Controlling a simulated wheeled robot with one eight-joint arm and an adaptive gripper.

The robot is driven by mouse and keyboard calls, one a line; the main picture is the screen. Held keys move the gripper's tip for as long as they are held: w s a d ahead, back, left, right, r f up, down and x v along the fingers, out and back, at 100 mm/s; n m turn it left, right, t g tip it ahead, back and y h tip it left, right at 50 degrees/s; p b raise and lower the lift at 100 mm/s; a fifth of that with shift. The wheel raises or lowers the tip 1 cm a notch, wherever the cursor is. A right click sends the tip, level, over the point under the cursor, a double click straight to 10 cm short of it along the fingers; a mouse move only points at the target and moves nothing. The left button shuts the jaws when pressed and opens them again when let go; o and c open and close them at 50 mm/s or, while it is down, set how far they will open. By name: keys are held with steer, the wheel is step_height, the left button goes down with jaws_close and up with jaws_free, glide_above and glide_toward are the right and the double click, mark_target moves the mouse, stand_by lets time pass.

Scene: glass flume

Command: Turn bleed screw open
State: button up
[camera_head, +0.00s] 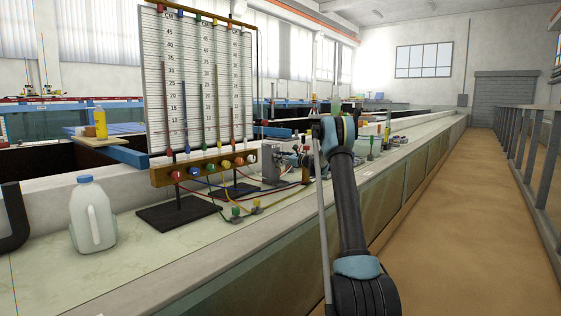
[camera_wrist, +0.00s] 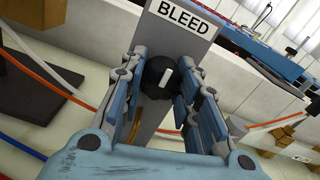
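The bleed screw is a black round knob with a white bar (camera_wrist: 160,77), on a grey upright plate under a BLEED label (camera_wrist: 185,14) in the wrist view. My gripper (camera_wrist: 160,98) has its two blue-grey fingers on either side of the knob, spread apart. Some space shows between the fingers and the knob, so I cannot see contact. In the head view my arm reaches toward the bench past the gauge board, and its far end hides the knob and the gripper.
A tall manometer board (camera_head: 200,90) with coloured valves stands on the bench left of my arm. A white jug (camera_head: 92,215) stands at the left. Orange and blue hoses (camera_wrist: 40,75) run beside the plate. The floor aisle (camera_head: 470,210) at right is clear.

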steer(key=shift+n, duration=0.3)
steer(key=shift+c, duration=0.5)
steer(key=shift+n, duration=0.9)
steer(key=n, duration=1.1)
steer(key=shift+d+n, duration=0.1)
steer(key=shift+n, duration=0.3)
steer(key=n, duration=0.9)
steer(key=shift+n, duration=0.3)
